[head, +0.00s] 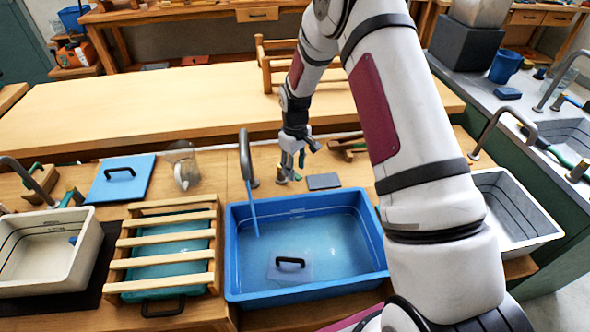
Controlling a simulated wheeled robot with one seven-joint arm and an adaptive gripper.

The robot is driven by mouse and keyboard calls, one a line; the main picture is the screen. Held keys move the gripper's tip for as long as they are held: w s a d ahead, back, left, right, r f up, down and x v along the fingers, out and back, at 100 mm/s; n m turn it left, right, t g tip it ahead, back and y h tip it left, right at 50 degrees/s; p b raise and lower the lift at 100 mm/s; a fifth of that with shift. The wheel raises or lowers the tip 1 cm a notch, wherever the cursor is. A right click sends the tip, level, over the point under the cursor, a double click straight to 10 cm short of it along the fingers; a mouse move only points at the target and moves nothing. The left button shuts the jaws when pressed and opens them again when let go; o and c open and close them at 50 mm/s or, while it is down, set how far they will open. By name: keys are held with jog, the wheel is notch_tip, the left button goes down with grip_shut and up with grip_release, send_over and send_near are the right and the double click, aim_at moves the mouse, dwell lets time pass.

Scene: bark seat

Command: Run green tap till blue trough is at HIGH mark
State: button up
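The blue trough (232,262) stands on the wooden bench in the middle of the view. Bluish water fills part of it; a faint mark shows on its far inner wall, its lettering too small to read. A grey curved spout (245,158) stands behind its far left corner. A blue stream (252,208) falls from it into the trough. My gripper (289,172) points down just right of the spout, behind the trough, at a small upright tap fitting. The gripper largely hides the fitting, and I cannot tell whether the fingers are closed on it.
A clear plate with a black handle (290,262) lies in the trough. A slatted wooden rack (165,247) and white basin (50,255) stand left. A glass jug (184,165), blue lid (122,178) and dark slab (323,181) lie behind. A grey basin (512,210) is right.

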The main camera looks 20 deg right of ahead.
notch_tip(320, 180, up, 10)
jog(key=shift+r, duration=0.2)
dwell(7.3)
